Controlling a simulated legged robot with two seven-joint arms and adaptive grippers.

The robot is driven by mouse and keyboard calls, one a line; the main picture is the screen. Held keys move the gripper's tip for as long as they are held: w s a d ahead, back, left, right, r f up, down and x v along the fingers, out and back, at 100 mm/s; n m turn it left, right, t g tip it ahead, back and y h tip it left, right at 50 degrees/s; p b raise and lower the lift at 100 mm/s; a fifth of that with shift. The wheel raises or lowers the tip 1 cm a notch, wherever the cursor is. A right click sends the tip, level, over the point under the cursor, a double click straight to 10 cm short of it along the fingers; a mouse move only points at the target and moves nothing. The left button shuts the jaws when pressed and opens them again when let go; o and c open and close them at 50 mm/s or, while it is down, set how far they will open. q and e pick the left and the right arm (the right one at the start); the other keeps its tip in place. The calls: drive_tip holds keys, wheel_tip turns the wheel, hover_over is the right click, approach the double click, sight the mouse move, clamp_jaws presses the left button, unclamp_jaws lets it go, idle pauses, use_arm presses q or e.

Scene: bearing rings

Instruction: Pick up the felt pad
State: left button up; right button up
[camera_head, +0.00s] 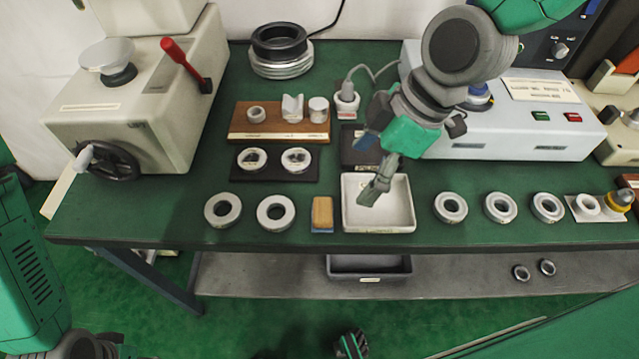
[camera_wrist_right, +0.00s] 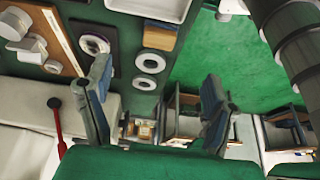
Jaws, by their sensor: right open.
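A small tan block with a blue-grey front edge (camera_head: 322,213), which looks like the felt pad, lies on the green bench near its front edge, just left of a white tray. It also shows in the right wrist view (camera_wrist_right: 164,18), near the top. My right gripper (camera_head: 376,188) hangs over the white tray (camera_head: 401,226), to the right of the pad and apart from it. In the right wrist view its fingers (camera_wrist_right: 157,92) are spread, with nothing between them. A green and dark part at the bottom edge seems to be my left gripper (camera_head: 351,345); its fingers are unclear.
Two pale rings (camera_head: 276,213) lie left of the pad. Several bearing rings (camera_head: 450,207) line the front edge right of the tray. A wooden stand (camera_head: 279,122) and black plate (camera_head: 277,165) are behind. A grey bin (camera_head: 369,267) sits on the lower shelf.

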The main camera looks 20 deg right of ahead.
sight(320, 210)
drive_tip(key=x, duration=0.2)
drive_tip(key=a+b+x, duration=0.1)
drive_tip(key=x, duration=0.5)
drive_tip(key=shift+w+a+r+b, duration=0.2)
drive_tip(key=shift+a+r+b, duration=0.1)
drive_tip(key=shift+a, duration=0.15)
drive_tip(key=shift+w+f, duration=0.15)
drive_tip(key=shift+f, duration=0.2)
drive_tip(key=shift+d+f, duration=0.4)
drive_tip(key=shift+f, duration=0.15)
drive_tip(key=b+x, duration=0.1)
drive_tip(key=x, duration=0.3)
drive_tip(key=shift+f, duration=0.15)
drive_tip(key=shift+a, duration=0.55)
drive_tip(key=shift+d, duration=0.35)
drive_tip(key=c, duration=1.2)
drive_tip(key=shift+d, duration=0.25)
drive_tip(key=shift+c, duration=0.2)
drive_tip(key=r, duration=0.3)
drive_tip(key=r+p, duration=0.1)
drive_tip(key=r, duration=0.5)
drive_tip(key=shift+a+p, duration=0.25)
drive_tip(key=shift+p, duration=0.1)
use_arm(q)
drive_tip(key=shift+w+a+f, duration=0.25)
drive_tip(key=shift+a+f, duration=0.15)
drive_tip(key=shift+f, duration=0.05)
use_arm(e)
drive_tip(key=shift+d+r, duration=0.1)
drive_tip(key=shift+r, duration=0.4)
